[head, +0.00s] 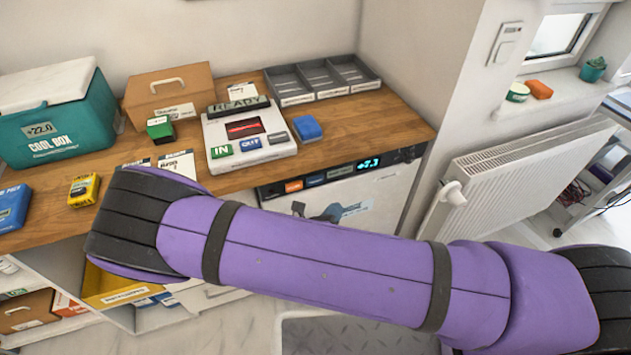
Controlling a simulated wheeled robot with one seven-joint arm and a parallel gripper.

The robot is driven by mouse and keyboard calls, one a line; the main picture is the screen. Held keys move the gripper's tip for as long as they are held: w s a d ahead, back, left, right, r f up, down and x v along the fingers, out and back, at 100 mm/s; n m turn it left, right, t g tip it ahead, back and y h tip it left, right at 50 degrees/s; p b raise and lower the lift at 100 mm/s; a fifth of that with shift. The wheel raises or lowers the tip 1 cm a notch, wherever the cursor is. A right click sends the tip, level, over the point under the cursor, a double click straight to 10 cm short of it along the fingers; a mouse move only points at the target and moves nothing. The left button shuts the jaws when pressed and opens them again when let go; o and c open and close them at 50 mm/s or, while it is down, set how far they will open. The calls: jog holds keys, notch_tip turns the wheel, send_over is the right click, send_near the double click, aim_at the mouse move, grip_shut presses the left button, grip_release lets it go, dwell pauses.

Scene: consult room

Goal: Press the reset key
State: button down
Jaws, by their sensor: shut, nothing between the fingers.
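The fridge under the counter has a dark control strip (350,169) along its top edge. The strip carries an orange key (293,186), a dark key (315,180), a teal key (340,173) and a lit display reading +7.3 (368,164). The key labels are too small to read, so I cannot tell which is reset. What looks like the dark end of my gripper (328,214) shows just below the strip, in front of the fridge door and apart from the keys. It is shut and empty. My purple arm hides the rest of it.
On the wooden counter stand a white device (250,135) with IN and OUT keys and a READY sign, a blue block (307,128), a grey tray (320,80), a cardboard box (168,90) and a teal cool box (55,115). A radiator (530,170) is at right.

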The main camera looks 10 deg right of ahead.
jog(key=shift+s+a+f+n+t+y, duration=0.1)
jog(key=shift+a+f+n+t+y, duration=0.05)
jog(key=shift+f+n+t+y, duration=0.35)
jog(key=shift+a+f+n+t+y, duration=0.2)
jog(key=shift+f+n+t, duration=0.1)
jog(key=shift+f+n, duration=0.3)
jog(key=shift+r, duration=0.1)
send_near(322, 180)
jog(key=shift+w+d+r, duration=0.2)
jog(key=shift+w+d, duration=1.75)
jog(key=shift+d, duration=0.05)
jog(key=shift+w, duration=0.1)
jog(key=shift+w+a, duration=0.1)
jog(key=shift+w, duration=0.2)
jog(key=shift+w+a, duration=0.15)
jog(key=shift+w, duration=0.35)
dwell(1.0)
jog(key=shift+s, duration=0.15)
jog(key=shift+s+d, duration=0.25)
jog(key=shift+s, duration=0.5)
jog(key=shift+s, duration=0.1)
